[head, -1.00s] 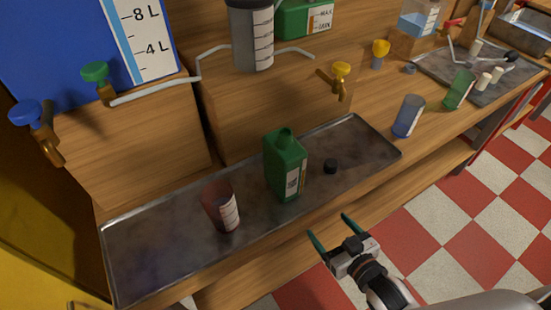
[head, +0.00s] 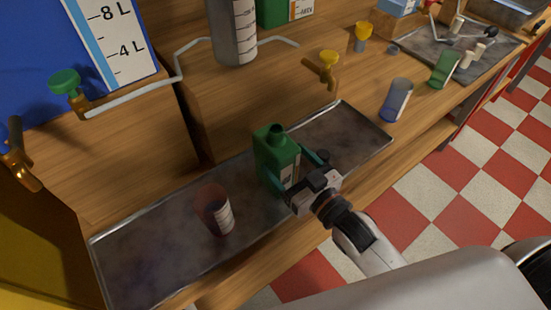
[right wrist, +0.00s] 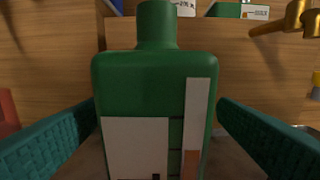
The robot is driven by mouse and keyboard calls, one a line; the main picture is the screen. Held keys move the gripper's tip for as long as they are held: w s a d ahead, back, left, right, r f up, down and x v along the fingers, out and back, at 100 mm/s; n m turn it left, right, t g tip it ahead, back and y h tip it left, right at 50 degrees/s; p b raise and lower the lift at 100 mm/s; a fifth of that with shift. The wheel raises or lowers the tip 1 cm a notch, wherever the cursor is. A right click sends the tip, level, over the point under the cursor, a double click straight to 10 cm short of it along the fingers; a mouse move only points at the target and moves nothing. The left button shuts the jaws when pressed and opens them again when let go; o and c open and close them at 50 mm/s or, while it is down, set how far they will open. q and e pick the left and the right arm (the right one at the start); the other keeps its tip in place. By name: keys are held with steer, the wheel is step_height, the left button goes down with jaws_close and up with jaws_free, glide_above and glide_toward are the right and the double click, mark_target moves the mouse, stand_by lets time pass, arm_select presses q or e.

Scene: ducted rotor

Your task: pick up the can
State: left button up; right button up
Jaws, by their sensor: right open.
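The green can (head: 276,155), with an open neck and pale label, stands upright on the metal tray (head: 150,252). It fills the middle of the right wrist view (right wrist: 155,75). My right gripper (head: 298,172) is open, with one teal finger on each side of the can. In the right wrist view the fingers flank the can's body, and a gap shows at least on the left. The lower part of the can is partly hidden by the gripper in the head view. My left gripper is not in view.
A reddish clear beaker (head: 215,212) stands on the tray left of the can. A blue beaker (head: 396,100) and a green beaker (head: 444,70) stand to the right. A yellow-handled tap (head: 326,68) juts out behind. The left part of the tray is bare.

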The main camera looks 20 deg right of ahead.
steer(key=x, duration=0.4)
steer(key=shift+w+a+f+p, duration=0.1)
steer(key=shift+a+f+p, duration=0.1)
steer(key=shift+p, duration=0.1)
steer(key=shift+c, duration=0.3)
steer(key=c, duration=1.5)
steer(key=shift+r, duration=0.25)
